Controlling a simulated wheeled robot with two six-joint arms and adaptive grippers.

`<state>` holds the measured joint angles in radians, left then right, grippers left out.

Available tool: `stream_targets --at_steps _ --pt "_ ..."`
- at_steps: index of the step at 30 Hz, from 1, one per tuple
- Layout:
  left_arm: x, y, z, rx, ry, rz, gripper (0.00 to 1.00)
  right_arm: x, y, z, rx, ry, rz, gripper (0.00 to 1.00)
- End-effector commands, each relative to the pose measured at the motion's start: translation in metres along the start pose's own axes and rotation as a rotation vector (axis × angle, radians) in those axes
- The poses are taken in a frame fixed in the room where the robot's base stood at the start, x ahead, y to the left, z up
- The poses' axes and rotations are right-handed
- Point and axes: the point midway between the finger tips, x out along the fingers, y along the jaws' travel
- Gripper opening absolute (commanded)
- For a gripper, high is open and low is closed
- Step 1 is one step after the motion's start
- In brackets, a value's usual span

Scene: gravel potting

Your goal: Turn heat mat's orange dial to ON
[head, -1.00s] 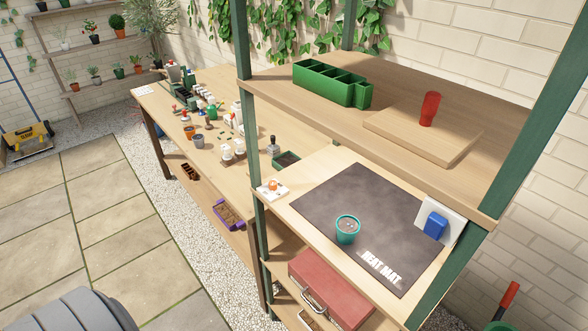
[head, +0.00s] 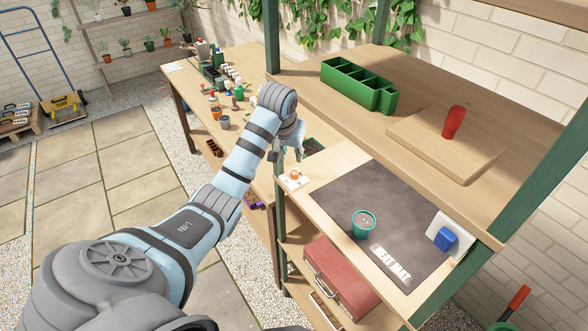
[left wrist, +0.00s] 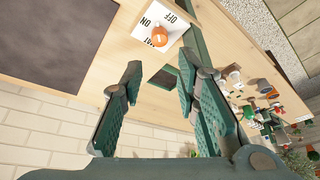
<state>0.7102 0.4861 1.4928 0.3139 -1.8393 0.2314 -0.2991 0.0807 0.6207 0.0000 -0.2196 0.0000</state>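The orange dial (head: 295,175) sits on a small white plate (head: 289,183) at the left corner of the heat mat's shelf. In the left wrist view the orange dial (left wrist: 159,37) shows near the top, on the white plate (left wrist: 175,23) with ON and OFF printed on it; I cannot tell where the dial points. My left gripper (head: 289,154) is just above and behind the dial in the head view. In the left wrist view my left gripper (left wrist: 159,72) is open and empty, its fingers apart and short of the dial. The dark heat mat (head: 340,195) lies beside the plate.
A teal pot (head: 363,224) stands on the mat, and a blue block on a white plate (head: 444,239) is at its right. A green shelf post (head: 280,225) rises close to the dial. The upper shelf (head: 350,115) overhangs behind. A workbench (head: 185,95) with small items extends beyond.

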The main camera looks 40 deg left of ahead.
Motion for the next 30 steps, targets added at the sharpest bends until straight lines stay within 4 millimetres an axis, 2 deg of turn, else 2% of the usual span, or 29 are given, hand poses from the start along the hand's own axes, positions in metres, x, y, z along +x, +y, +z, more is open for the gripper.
stream_targets --at_steps 9,15,26,30 --pt "0.071 0.000 0.002 0.000 -0.004 0.000 0.29 0.000 0.000 0.001 0.000 -0.001 0.000 0.41" --pt "0.100 0.000 0.001 0.001 -0.002 0.000 0.29 -0.003 0.000 0.001 0.000 -0.002 0.000 0.41" --pt "0.108 0.000 0.001 0.003 0.000 -0.001 0.29 -0.003 0.000 0.001 0.000 -0.002 0.000 0.41" --pt "0.108 0.000 0.001 0.003 0.000 -0.001 0.06 -0.003 0.000 0.001 0.000 -0.002 0.000 0.41"
